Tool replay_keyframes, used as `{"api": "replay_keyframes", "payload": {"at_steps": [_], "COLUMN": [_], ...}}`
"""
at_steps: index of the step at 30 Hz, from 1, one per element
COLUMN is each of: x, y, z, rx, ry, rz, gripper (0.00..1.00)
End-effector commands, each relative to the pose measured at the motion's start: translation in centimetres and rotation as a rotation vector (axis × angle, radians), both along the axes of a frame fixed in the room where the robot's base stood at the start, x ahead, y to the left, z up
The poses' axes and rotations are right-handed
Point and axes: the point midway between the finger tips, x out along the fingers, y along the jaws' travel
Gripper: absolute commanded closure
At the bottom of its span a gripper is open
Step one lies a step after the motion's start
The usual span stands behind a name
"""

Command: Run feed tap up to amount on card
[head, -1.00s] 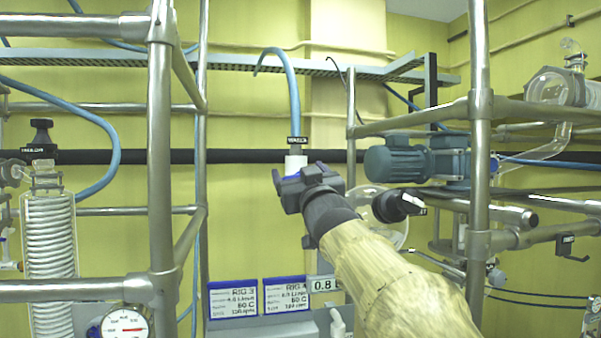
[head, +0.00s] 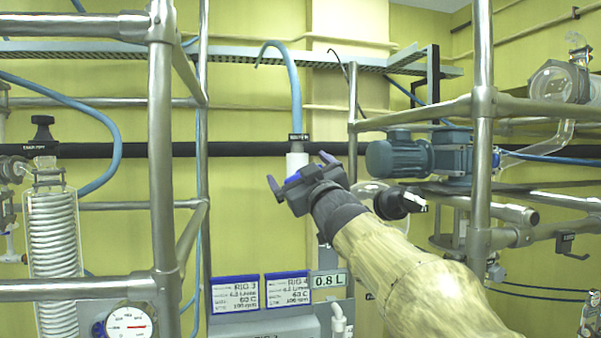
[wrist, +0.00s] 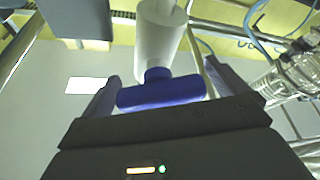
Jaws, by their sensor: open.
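The feed tap shows in the head view as a white body (head: 296,163) under a blue hose, with a black tag above it. In the wrist view its white body (wrist: 160,38) ends in a blue crossbar handle (wrist: 160,92). My gripper (head: 300,174) is open at the tap's lower end. In the wrist view the handle lies across the space between the fingers of my gripper (wrist: 163,88); I cannot tell whether they touch it. A card reading 0.8 L (head: 328,281) stands beside the RIG 4 card (head: 288,290) and the RIG 3 card (head: 235,294).
Steel frame posts stand left (head: 161,180) and right (head: 482,130) of my arm. A blue-grey motor (head: 420,158) sits right of the tap. A glass coil column (head: 54,240) and a round gauge (head: 129,324) are at left. Open space lies before the yellow wall.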

Motion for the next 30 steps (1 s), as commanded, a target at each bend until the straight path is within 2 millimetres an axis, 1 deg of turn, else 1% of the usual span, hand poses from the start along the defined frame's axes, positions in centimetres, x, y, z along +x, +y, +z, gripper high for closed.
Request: {"api": "replay_keyframes", "payload": {"at_steps": [5,8,11,20,30], "x": [-0.2,-0.8,-1.7,-6.0,-11.5], "y": [-0.1,-0.4,-0.9,-3.0,-5.5], "z": [-0.2,-0.6,-1.1,-3.0,-5.2], "rx": [0.001,0.002,0.002,0.003,0.002], "ry": [0.0,0.001,0.0,-0.001,-0.002], "rz": [0.0,0.0,0.0,-0.001,0.001], "gripper": [0.02,0.02,0.02,0.02,0.02]}}
